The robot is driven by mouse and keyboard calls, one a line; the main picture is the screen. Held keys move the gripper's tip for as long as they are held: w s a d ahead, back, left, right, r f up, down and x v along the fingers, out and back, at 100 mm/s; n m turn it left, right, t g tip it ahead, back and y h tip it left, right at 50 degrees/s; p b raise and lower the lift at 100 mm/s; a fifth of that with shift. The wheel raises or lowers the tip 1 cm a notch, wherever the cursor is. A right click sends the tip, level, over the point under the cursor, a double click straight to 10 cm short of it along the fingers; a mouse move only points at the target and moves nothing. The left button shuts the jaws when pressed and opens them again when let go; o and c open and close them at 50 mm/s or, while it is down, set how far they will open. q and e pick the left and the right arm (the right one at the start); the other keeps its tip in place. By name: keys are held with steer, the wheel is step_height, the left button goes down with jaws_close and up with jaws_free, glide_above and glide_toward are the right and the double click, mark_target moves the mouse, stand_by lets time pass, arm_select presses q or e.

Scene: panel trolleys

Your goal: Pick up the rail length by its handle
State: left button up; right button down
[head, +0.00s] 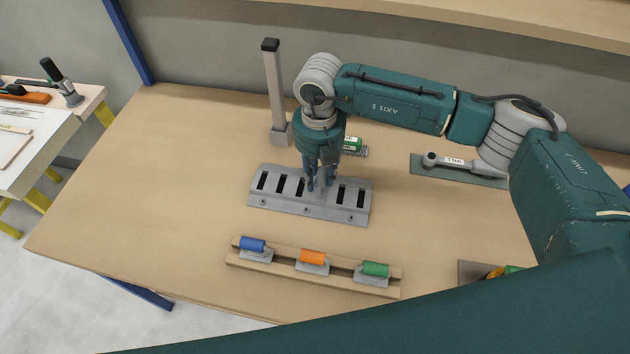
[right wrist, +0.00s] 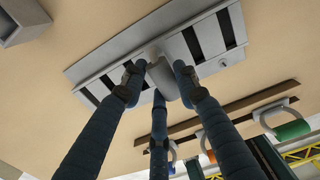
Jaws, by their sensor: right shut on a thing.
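The rail length (head: 280,204) is a grey slotted bar with black slots along its top and several small holes along its front face. It sits in the middle of the wooden table in the head view. My right gripper (head: 321,183) points down over its middle. In the right wrist view, the three fingers of this gripper (right wrist: 163,88) are closed around the grey handle (right wrist: 168,76) on top of the rail length. I see no clear gap under the bar in the head view. My left gripper is not in view.
A wooden rack (head: 240,262) with blue, orange and green-handled tools lies in front. A grey post (head: 273,90) stands behind, near a small green item (head: 352,145). A flat plate (head: 485,179) lies at the right. The table's left part is clear.

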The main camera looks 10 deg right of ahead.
steer(key=shift+w+r, duration=0.1)
steer(key=shift+r, duration=0.15)
step_height(320, 180, up, 20)
steer(key=b, duration=0.5)
steer(key=shift+f, duration=0.15)
steer(key=shift+r+p, duration=1.15)
steer(key=shift+r, duration=0.85)
